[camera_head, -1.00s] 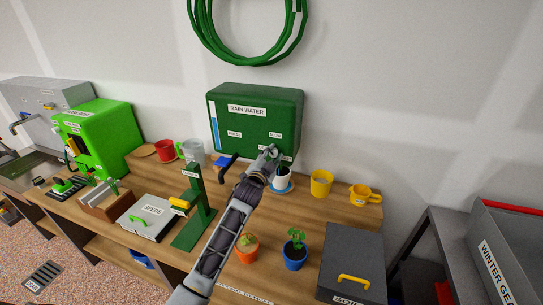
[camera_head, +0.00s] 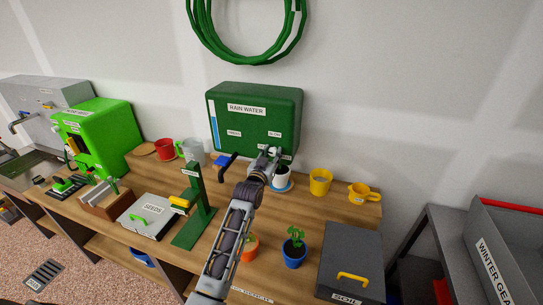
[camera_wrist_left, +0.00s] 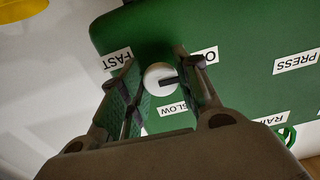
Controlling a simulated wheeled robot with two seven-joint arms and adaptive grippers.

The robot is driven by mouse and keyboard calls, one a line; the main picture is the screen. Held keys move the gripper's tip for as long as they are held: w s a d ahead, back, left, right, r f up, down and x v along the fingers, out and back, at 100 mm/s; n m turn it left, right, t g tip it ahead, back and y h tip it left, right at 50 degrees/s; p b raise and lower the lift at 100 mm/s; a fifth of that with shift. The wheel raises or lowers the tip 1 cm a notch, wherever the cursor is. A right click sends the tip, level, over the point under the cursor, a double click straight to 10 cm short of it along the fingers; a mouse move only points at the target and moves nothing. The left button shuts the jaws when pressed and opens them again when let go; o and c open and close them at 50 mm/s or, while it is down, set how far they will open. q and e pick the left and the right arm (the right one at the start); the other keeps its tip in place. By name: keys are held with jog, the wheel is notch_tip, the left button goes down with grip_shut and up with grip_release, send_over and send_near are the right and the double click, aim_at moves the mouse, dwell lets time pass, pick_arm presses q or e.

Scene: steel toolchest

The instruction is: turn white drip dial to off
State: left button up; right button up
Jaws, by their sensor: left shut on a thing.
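The white drip dial (camera_wrist_left: 157,84) is on the front of the green rain water tank (camera_head: 285,106). In the left wrist view it shows as a round white knob with a dark bar pointing to picture right. The labels FAST (camera_wrist_left: 117,59), SLOW (camera_wrist_left: 173,110) and a partly hidden one starting with O (camera_wrist_left: 208,56) surround it. My left gripper (camera_head: 268,153) reaches the tank front. In the left wrist view its two fingers (camera_wrist_left: 161,66) stand on either side of the dial, shut on it. My right gripper is not in view.
A white pot (camera_head: 282,175) on a blue saucer stands just below the gripper. A yellow cup (camera_head: 320,183), a dark green stand (camera_head: 197,205), and orange (camera_head: 250,248) and blue (camera_head: 294,256) plant pots are near my arm. The wall above the tank holds a green hose (camera_head: 207,45).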

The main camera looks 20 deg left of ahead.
pick_arm(q)
jog(key=shift+f+n, duration=0.25)
jog(key=shift+n, duration=0.05)
jog(key=o, duration=1)
jog(key=shift+r, duration=0.1)
jog(key=shift+s, duration=0.6)
jog(key=s, duration=1)
jog(key=shift+s+a, duration=0.2)
jog(key=shift+s, duration=0.2)
